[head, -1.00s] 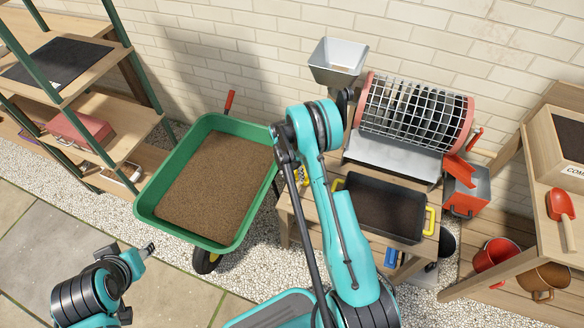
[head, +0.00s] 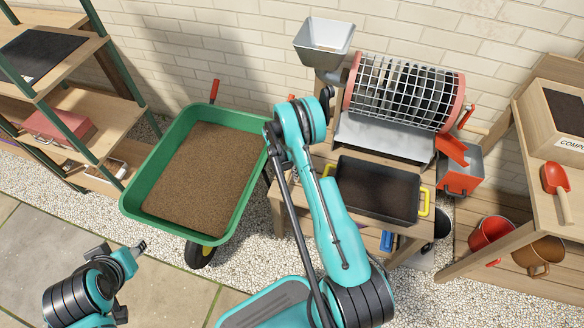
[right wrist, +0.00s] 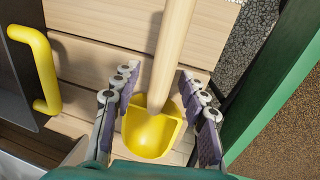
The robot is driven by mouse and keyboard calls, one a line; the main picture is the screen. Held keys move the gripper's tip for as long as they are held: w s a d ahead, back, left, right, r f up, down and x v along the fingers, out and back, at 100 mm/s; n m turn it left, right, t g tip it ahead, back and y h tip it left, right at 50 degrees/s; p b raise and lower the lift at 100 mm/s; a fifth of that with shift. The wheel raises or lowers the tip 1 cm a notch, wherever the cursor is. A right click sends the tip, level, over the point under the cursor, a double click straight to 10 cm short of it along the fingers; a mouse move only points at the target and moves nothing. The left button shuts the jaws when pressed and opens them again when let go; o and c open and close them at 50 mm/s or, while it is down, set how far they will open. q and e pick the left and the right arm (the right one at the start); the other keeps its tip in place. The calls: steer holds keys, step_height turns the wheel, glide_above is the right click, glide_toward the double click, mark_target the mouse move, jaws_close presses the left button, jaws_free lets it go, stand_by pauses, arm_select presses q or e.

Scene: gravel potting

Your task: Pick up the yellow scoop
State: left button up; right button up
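The yellow scoop (right wrist: 152,134) lies on a slatted wooden surface in the right wrist view, its bowl toward the bottom and its pale wooden handle (right wrist: 174,45) running up the picture. My right gripper (right wrist: 158,78) is open, with one finger on each side of the scoop around where bowl and handle meet. A gap shows between the fingers and the handle. In the head view, my right arm hides the scoop and most of that gripper. My left gripper (head: 140,248) hangs over the paving at the lower left, away from the scoop; its finger opening is unclear.
A black tray with yellow handles (head: 423,203) sits on the wooden table beside the scoop; one yellow handle (right wrist: 38,70) shows close to the left finger. The green wheelbarrow (head: 142,190) of brown material stands left of the table. A rotary sieve (head: 405,92) is behind.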

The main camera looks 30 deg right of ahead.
jaws_close()
steer(key=shift+r+p, duration=0.35)
steer(key=shift+r, duration=0.2)
steer(key=r, duration=0.1)
steer(key=r+p, duration=0.2)
steer(key=r, duration=0.1)
steer(key=shift+s+d, duration=0.35)
steer(key=s+d+r+p, duration=0.3)
steer(key=s+d+r, duration=0.3)
steer(key=s, duration=0.2)
steer(key=shift+s+d, duration=0.15)
steer(key=shift+s, duration=0.15)
